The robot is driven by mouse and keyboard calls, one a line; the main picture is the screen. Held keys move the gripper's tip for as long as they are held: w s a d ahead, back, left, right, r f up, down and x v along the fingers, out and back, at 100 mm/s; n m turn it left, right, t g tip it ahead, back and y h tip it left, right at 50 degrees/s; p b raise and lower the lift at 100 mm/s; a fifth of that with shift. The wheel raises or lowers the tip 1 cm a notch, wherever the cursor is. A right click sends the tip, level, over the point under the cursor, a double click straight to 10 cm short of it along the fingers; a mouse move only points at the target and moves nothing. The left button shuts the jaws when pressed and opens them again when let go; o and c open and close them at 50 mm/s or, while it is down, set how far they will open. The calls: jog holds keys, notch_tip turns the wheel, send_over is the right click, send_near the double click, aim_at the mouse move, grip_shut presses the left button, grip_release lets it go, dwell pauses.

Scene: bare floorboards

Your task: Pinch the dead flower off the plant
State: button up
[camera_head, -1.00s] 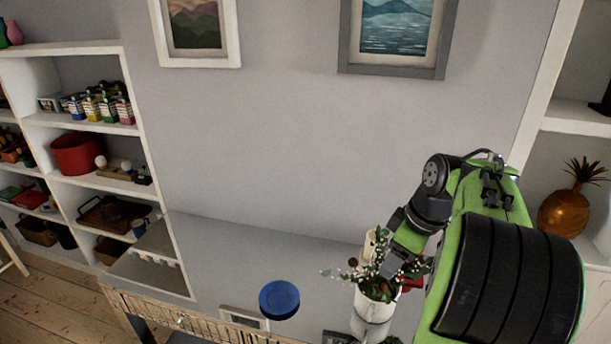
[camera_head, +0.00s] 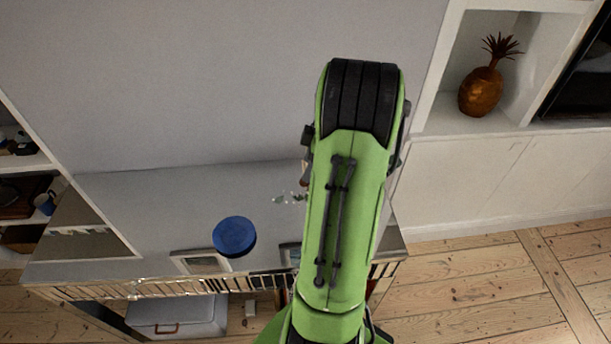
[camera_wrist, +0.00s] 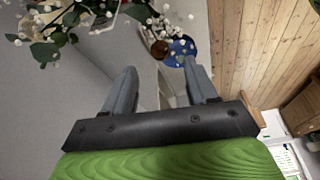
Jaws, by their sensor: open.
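The plant (camera_wrist: 75,25) has green leaves and small white blossoms and fills the upper left of the wrist view. A round brown flower head (camera_wrist: 160,49), which looks like the dead flower, is at its right side, just beyond the fingertips. My gripper (camera_wrist: 160,68) is open, its two grey fingers apart with nothing between them. The brown head appears in line with the gap; its exact distance I cannot tell. In the head view my arm covers the pot and most of the plant; only a few leaves (camera_head: 290,198) show left of it. The gripper is hidden there.
A blue round thing (camera_head: 234,237) sits on the grey tabletop (camera_head: 150,200) left of my arm. A picture frame (camera_head: 200,262) lies by the front edge. A pineapple ornament (camera_head: 481,91) stands in the right shelf. Bare floorboards (camera_head: 480,290) lie at lower right.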

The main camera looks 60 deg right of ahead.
jog(key=x, duration=0.4)
jog(key=shift+f, duration=0.25)
jog(key=shift+c, duration=0.4)
grip_shut()
